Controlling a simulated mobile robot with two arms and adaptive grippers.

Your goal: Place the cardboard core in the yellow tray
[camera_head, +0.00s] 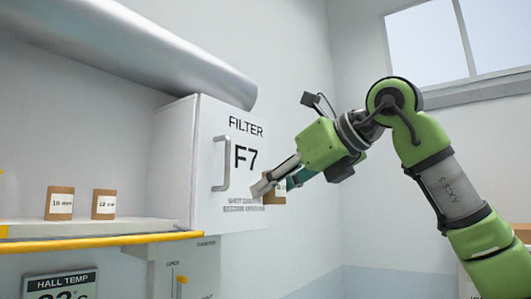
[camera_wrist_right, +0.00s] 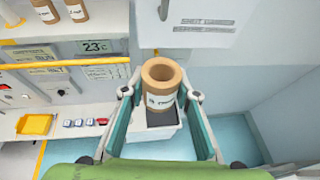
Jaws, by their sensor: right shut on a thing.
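My right gripper (camera_head: 268,188) is shut on a brown cardboard core (camera_head: 274,193) with a white label. In the right wrist view the core (camera_wrist_right: 160,77) stands upright between the two fingers (camera_wrist_right: 160,95), its open end showing. In the head view the gripper is in front of the white filter cabinet and partly hides the core. The yellow tray (camera_wrist_right: 35,124) shows only in the right wrist view, at the lower left on a pale ledge; it looks empty. My left gripper is in neither view.
Two labelled cores (camera_head: 60,203) (camera_head: 104,204) stand on a shelf with a yellow front rail (camera_head: 95,243). The white filter cabinet (camera_head: 200,150) has a protruding handle (camera_head: 220,163). Several small buttons (camera_wrist_right: 78,123) sit right of the tray. Open air lies right of the cabinet.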

